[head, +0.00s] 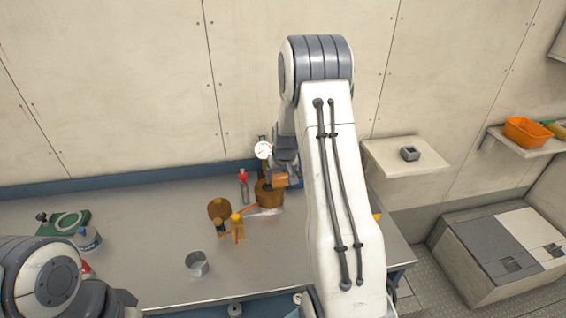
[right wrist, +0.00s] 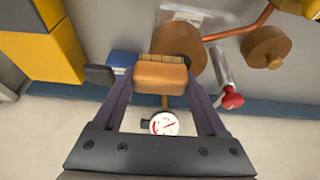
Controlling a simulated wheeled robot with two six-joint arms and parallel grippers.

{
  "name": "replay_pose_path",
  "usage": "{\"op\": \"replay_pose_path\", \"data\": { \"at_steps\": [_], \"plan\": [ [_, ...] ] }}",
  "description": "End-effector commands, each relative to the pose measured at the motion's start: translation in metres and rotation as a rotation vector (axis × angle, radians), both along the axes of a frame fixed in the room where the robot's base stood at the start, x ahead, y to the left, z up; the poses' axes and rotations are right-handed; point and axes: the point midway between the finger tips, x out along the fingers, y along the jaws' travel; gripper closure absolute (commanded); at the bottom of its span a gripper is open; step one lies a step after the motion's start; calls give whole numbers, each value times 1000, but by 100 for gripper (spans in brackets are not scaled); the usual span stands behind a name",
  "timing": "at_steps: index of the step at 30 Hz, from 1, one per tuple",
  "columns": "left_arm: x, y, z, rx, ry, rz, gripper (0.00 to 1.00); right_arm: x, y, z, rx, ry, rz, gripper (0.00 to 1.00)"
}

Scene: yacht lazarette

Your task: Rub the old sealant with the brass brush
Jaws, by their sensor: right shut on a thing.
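My right gripper (right wrist: 160,85) is shut on an orange-brown block, the brush (right wrist: 160,78), which has a row of golden bristles along its far edge. In the head view the brush (head: 281,181) shows beside my right arm. The bristle edge overlaps a brown round fitting (right wrist: 185,48) in the wrist view; I cannot tell whether they touch. In the head view this fitting (head: 268,196) stands on the bench, partly hidden. A pale patch (head: 264,211) lies by its foot; I cannot tell whether it is the old sealant. My left gripper is out of view.
A copper pipe (right wrist: 240,30) runs toward a second brown fitting (head: 219,208). A red-topped silver cylinder (head: 244,187) and a dial gauge (head: 263,149) stand close by. The bench's left middle is clear.

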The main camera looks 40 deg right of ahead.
Motion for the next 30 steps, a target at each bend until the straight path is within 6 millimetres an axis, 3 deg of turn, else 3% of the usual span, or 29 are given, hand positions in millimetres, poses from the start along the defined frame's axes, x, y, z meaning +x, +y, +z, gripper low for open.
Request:
{"op": "replay_pose_path", "data": {
  "at_steps": [12, 30],
  "plan": [
    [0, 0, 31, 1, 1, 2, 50, 1, 0, 40, -1, -3, 1, 78],
    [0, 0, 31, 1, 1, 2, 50, 1, 0, 42, -1, -2, 0, 78]
  ]
}}
